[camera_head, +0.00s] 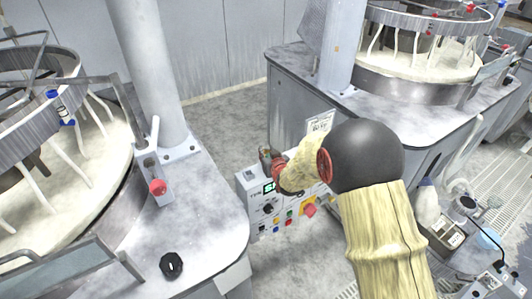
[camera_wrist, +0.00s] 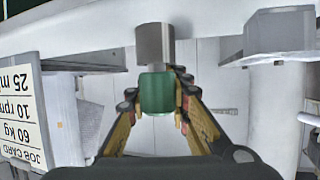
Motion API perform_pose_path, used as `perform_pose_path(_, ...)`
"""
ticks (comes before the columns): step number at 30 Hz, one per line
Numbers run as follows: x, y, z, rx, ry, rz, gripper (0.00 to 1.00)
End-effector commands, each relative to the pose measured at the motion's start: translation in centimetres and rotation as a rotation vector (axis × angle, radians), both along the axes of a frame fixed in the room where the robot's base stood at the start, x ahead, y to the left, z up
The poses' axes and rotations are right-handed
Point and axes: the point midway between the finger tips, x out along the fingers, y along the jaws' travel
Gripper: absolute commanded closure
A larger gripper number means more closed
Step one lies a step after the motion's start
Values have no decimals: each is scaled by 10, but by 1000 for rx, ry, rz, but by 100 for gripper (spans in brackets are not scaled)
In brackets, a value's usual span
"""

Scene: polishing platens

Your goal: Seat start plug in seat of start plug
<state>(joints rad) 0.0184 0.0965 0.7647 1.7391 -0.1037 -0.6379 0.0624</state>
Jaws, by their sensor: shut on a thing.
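The start plug (camera_wrist: 157,92) looks like a green cylinder with a grey metal cylinder on its far end. It sits between the fingers of my gripper (camera_wrist: 160,108) in the wrist view. My gripper (camera_head: 267,158) is shut on it and appears above the back of a grey control box (camera_head: 252,196) in the head view. The plug is too small to make out clearly there. The seat of the start plug cannot be picked out with certainty; my arm covers part of the box.
The box has a green display, buttons and a red knob (camera_head: 309,210). A job card (camera_wrist: 28,115) stands nearby. Polishing machines stand at left and back right, with floor between.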

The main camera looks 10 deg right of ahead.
Motion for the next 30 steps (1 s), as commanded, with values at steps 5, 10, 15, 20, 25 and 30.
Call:
perform_pose_path(5, 0, 0, -5, 0, -1, 0, 100)
perform_pose_path(10, 0, 0, -6, 0, -1, 0, 79)
perform_pose_path(15, 0, 0, -5, 0, -1, 0, 70)
perform_pose_path(20, 0, 0, -6, 0, 0, 0, 60)
perform_pose_path(25, 0, 0, -6, 0, 0, 0, 58)
perform_pose_path(30, -1, 0, -6, 0, 0, 0, 58)
